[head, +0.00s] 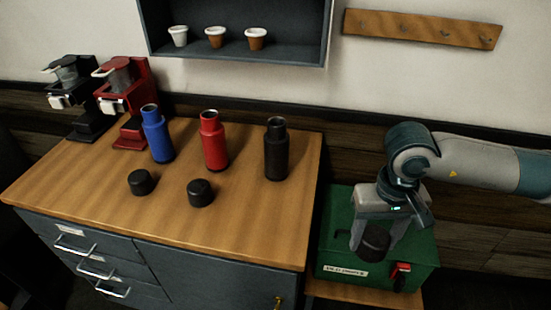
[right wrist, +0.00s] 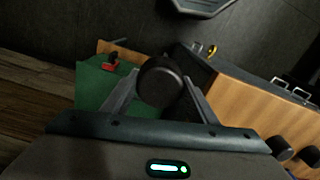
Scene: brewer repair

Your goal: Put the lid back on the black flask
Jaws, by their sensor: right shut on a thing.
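The black flask (head: 276,150) stands upright near the right edge of the wooden counter, with its narrow neck bare. My right gripper (head: 374,243) is shut on a black lid (head: 376,238), right of the counter and in front of the green box. The held lid (right wrist: 160,82) also shows between the fingers in the right wrist view. Two more black lids lie on the counter, one at the left (head: 141,182) and one nearer its middle (head: 200,192). My left gripper is not in view.
A blue flask (head: 157,135) and a red flask (head: 213,141) stand left of the black one. Two brewers, one black (head: 85,100) and one red (head: 124,98), are at the back left. A green box (head: 335,235) stands right of the counter (head: 255,225). Cups sit on a wall shelf (head: 290,52).

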